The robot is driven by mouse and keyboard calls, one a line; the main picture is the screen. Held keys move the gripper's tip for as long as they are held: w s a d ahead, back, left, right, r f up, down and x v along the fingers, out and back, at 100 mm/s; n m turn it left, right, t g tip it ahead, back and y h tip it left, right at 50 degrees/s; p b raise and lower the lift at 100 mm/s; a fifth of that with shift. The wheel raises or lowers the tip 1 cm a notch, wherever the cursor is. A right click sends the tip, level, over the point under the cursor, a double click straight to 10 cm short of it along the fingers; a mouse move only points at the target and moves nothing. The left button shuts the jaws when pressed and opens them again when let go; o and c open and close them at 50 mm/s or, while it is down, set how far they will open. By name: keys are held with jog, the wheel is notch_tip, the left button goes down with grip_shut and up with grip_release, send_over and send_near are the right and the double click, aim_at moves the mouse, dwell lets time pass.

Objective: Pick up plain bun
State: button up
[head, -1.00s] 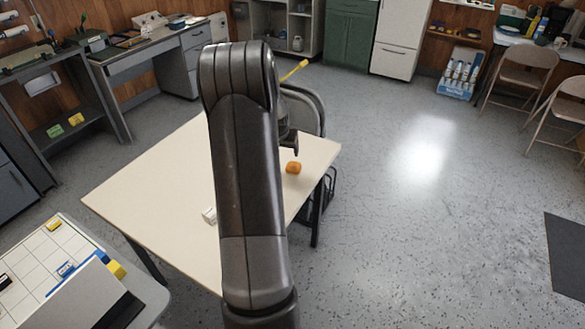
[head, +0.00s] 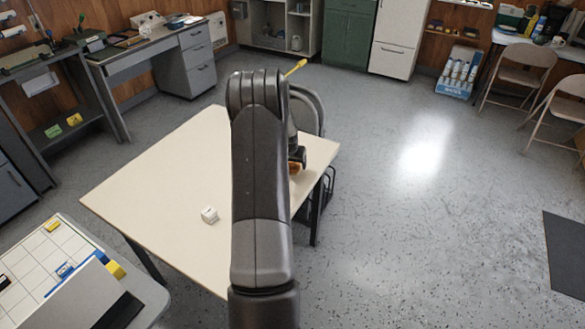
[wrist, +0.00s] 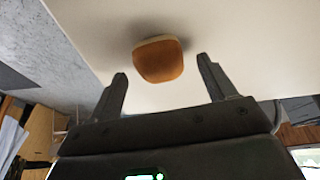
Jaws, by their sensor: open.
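The plain bun (wrist: 158,60) is orange-brown with a paler edge and lies on the cream table (head: 165,190). In the wrist view it sits ahead of my open, empty gripper (wrist: 163,85), between the lines of the two fingers and just beyond the tips. In the head view only a bit of the bun (head: 294,168) shows, near the table's right edge. My gripper (head: 297,160) is over it there and partly hides it. My arm hides the middle of the table.
A small white box (head: 209,215) lies on the table, left of my arm. A dark chair (head: 306,108) stands at the table's far right side. A side table (head: 60,250) with a white grid board is at the lower left.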

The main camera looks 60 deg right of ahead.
jog(key=shift+x, duration=0.85)
jog(key=c, duration=1.1)
